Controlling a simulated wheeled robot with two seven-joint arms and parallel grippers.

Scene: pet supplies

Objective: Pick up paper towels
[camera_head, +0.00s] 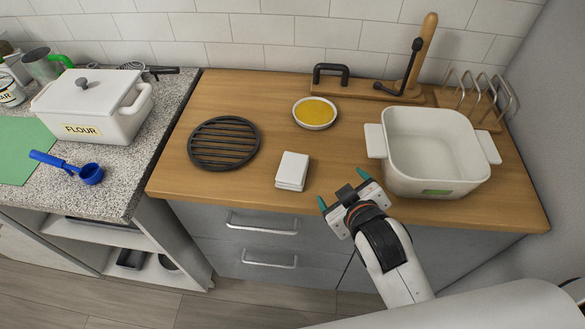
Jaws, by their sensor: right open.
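A small stack of white folded paper towels (292,170) lies on the wooden counter, near its front edge. My right gripper (342,188) is open and empty, with teal fingertips spread apart. It is to the right of the stack and a little nearer to me, at the counter's front edge, apart from the stack. My left gripper is not in view.
A white square basin (437,148) stands close to the right of my gripper. A black round trivet (224,143) lies left of the stack. A bowl with yellow contents (315,112) sits behind it. A flour canister (88,104) and blue scoop (90,174) are far left.

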